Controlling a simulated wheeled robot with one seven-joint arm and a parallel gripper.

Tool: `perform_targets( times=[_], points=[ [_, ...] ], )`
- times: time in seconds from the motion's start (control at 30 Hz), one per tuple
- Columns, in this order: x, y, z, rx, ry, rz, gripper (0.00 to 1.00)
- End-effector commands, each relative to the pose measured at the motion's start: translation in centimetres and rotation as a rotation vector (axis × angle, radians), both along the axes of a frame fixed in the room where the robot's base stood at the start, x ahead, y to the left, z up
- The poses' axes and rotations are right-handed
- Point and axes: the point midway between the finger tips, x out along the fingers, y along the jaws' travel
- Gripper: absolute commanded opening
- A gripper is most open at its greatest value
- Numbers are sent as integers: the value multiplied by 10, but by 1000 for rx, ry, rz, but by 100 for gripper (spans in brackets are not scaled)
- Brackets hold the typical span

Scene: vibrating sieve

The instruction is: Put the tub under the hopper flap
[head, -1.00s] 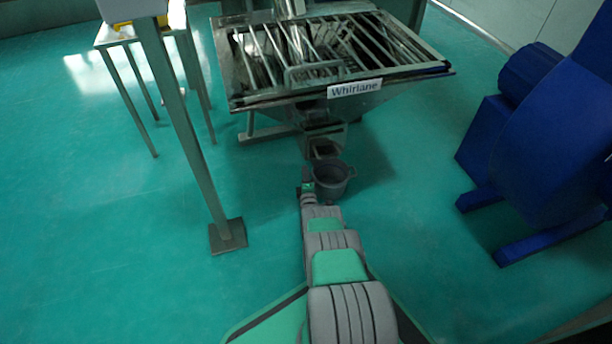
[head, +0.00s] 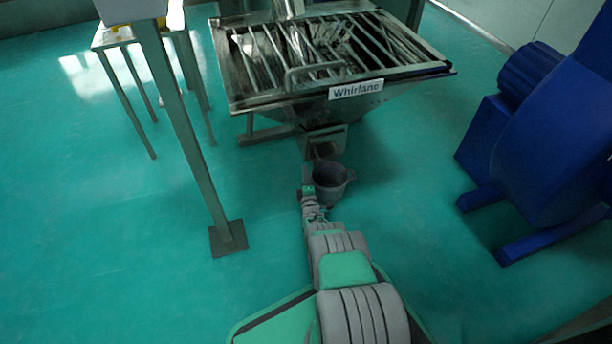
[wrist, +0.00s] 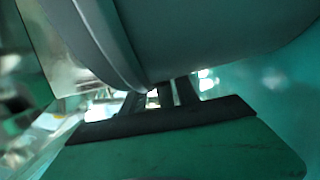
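The tub (head: 331,185) is a dark grey open bucket with a small lug on its right side. It is upright or nearly so, in front of and just below the hopper's outlet box (head: 322,140), where the flap is hard to make out. My gripper (head: 309,188) is at the tub's left side at the end of my outstretched arm. In the wrist view the tub's grey wall and rim band (wrist: 200,35) fill the top, and my dark fingers (wrist: 162,95) run up against it. The fingers appear closed on the tub's edge; their tips are hidden.
The sieve hopper (head: 345,110), labelled Whirlane, overhangs the outlet from behind. A steel post with a foot plate (head: 228,238) stands left of my arm. A blue machine (head: 535,150) stands at the right. The green floor between is clear.

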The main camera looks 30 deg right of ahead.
Motion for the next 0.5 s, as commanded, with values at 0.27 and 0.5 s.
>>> perform_targets(
  times=[0.27,0.5],
  points=[
    [-6,3,1,1,3,0,36],
    [-49,21,5,2,5,1,36]
  ],
)
